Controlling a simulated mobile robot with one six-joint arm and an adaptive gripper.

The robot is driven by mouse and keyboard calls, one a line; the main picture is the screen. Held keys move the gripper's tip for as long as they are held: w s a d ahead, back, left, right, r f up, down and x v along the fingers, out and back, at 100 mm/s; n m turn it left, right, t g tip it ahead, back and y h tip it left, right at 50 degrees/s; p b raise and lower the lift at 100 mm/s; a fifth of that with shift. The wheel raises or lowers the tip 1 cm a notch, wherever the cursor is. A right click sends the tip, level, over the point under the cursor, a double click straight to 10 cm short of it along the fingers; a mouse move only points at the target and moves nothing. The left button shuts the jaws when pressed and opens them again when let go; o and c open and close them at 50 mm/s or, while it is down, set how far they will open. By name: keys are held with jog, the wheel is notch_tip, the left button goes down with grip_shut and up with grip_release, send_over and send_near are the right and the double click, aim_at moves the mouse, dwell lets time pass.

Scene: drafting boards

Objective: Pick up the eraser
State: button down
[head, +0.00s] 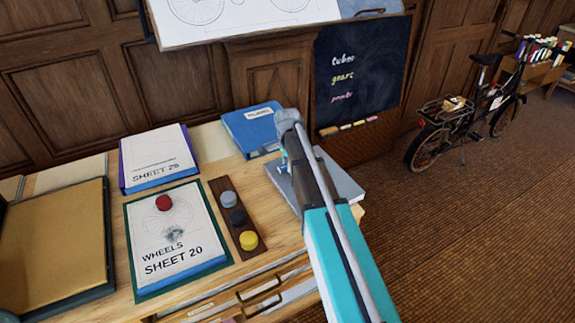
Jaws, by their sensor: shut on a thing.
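My arm reaches in from the lower right over the desk in the head view. My gripper (283,158) is at its far end, pointing down between the blue binder and the grey-blue book. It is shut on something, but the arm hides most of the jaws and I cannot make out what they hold. I see no eraser lying clear on the desk. Small coloured pieces (345,126), perhaps chalks, lie on the ledge of the blackboard (365,70), apart from the gripper.
The blue binder (245,128) and grey-blue book (345,182) flank the gripper. A brown strip (226,210) with round grey, dark and yellow pieces lies left of it. The Wheels sheet (180,235) bears a red piece (163,202). A bicycle (460,115) stands on the open floor.

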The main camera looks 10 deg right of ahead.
jog(key=shift+r+p, duration=0.5)
jog(key=shift+r, duration=0.2)
jog(key=s+r+p, duration=1.1)
jog(key=s, duration=0.3)
jog(key=shift+a, duration=0.2)
jog(key=shift+r, duration=0.1)
jog(key=c, duration=1)
grip_release()
grip_shut()
jog(key=shift+d, duration=0.15)
